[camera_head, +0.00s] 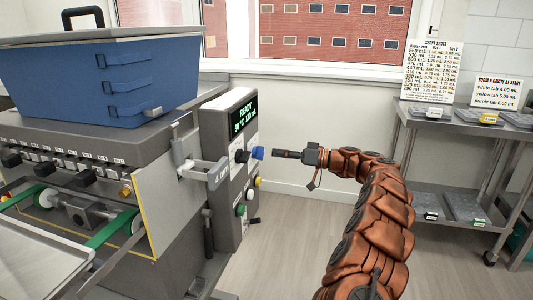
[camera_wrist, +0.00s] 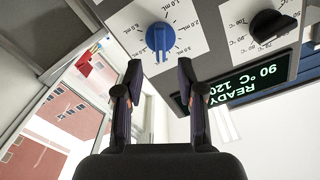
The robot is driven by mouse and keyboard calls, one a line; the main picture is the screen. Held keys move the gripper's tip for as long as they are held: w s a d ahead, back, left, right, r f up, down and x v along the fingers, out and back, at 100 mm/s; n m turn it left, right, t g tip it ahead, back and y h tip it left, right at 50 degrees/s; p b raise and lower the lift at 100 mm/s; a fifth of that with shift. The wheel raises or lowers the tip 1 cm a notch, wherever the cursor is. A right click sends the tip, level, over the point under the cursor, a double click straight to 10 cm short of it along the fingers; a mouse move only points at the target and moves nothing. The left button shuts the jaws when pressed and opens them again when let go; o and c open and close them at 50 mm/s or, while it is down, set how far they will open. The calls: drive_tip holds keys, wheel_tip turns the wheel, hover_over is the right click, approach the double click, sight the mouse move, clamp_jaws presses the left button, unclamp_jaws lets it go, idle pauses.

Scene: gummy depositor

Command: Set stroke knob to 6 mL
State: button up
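The blue stroke knob (camera_wrist: 160,38) sits on a white scale plate with mL marks on the control panel. Its raised grip bar runs nearly upright in the wrist view; which mark it points to I cannot tell. The knob also shows at the panel's right side in the head view (camera_head: 257,153). My gripper (camera_wrist: 158,68) is open and empty, its two fingers apart, with the knob just beyond and between the tips. In the head view my gripper (camera_head: 281,154) is level with the knob, a small gap to its right.
A black temperature knob (camera_wrist: 268,25) and a green-lit display reading READY (camera_wrist: 247,80) are close beside the blue knob. The grey panel (camera_head: 228,190) carries several lower buttons. A blue hopper (camera_head: 95,75) stands left. A shelf with trays (camera_head: 465,130) stands right. Open floor lies between.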

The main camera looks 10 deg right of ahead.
sight(259, 153)
drive_tip(key=x, duration=0.4)
drive_tip(key=shift+w+a, duration=0.2)
drive_tip(key=shift+a, duration=0.1)
drive_tip(key=shift+c, duration=0.3)
clamp_jaws()
